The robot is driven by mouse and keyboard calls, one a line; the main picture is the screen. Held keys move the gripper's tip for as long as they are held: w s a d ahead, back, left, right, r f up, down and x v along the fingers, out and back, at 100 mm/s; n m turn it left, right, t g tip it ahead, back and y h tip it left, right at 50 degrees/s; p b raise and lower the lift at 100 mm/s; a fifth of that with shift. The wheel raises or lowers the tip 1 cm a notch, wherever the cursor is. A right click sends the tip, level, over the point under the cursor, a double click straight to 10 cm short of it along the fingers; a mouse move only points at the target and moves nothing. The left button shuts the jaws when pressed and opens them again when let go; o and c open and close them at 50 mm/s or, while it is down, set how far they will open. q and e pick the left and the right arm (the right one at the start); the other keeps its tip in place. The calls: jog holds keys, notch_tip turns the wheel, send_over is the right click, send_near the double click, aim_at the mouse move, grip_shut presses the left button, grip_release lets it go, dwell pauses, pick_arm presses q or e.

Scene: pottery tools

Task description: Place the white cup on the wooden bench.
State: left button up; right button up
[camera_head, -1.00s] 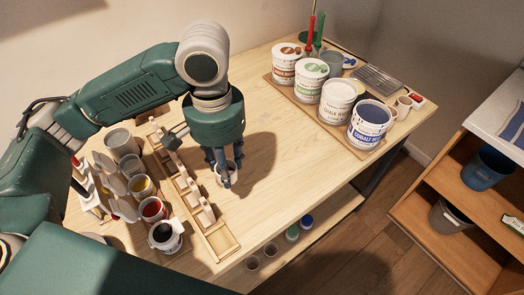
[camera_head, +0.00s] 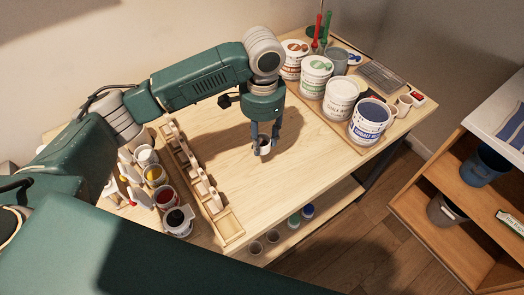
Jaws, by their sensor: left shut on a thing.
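The white cup (camera_head: 265,150) is small and upright, with a dark inside, in the head view. My left gripper (camera_head: 265,143) points down with its fingers around the cup and is shut on it. The cup is over the bare middle of the wooden bench (camera_head: 310,170); I cannot tell whether its base touches the top. My right gripper is not in view.
A wooden rack (camera_head: 192,170) and several paint pots (camera_head: 165,197) stand on the left. Large labelled tubs (camera_head: 370,121) stand on a board at the back right, near small cups (camera_head: 403,104). The bench between them is clear. A shelf unit (camera_head: 440,180) stands at right.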

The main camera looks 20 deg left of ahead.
aim_at(262, 145)
pick_arm(q)
notch_tip(262, 145, down, 3)
jog(key=shift+a+f, duration=0.1)
notch_tip(262, 145, down, 3)
jog(key=shift+f+p, duration=0.15)
jog(key=shift+p, duration=0.45)
jog(key=shift+f, duration=0.4)
jog(key=o, duration=0.9)
jog(key=shift+f, duration=0.1)
jog(key=shift+o, duration=1.2)
jog(key=shift+r, duration=0.2)
notch_tip(262, 145, up, 10)
jog(key=b, duration=0.3)
jog(key=shift+r, duration=1)
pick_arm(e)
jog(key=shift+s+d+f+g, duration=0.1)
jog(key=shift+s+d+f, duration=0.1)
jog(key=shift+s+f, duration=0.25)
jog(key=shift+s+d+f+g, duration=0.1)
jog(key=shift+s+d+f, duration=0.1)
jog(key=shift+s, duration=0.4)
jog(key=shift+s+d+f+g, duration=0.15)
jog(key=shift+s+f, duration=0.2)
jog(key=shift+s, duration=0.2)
